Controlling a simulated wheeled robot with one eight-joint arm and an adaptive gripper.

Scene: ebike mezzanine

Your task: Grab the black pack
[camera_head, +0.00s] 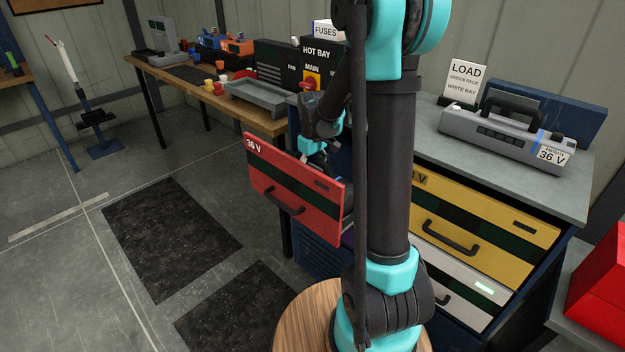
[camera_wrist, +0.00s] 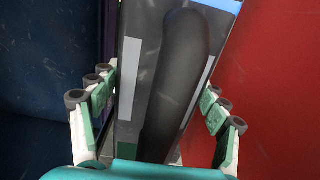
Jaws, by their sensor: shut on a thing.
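In the wrist view, a black pack (camera_wrist: 129,75) with a thick rounded black handle (camera_wrist: 182,75) and pale label strips runs up the middle of the picture. My gripper (camera_wrist: 158,88) has its fingers on both sides of the pack and is shut on it. In the head view, my gripper (camera_head: 318,152) points down behind the front of the pulled-out red drawer (camera_head: 290,185) marked 36 V. The drawer front hides the pack and the fingertips there.
The drawer's red wall (camera_wrist: 275,80) is close at right in the wrist view. The yellow drawer (camera_head: 490,232) and white drawer (camera_head: 455,285) look shut. A grey pack (camera_head: 505,138) lies on the cabinet top. A bench (camera_head: 262,118) with a grey tray stands behind.

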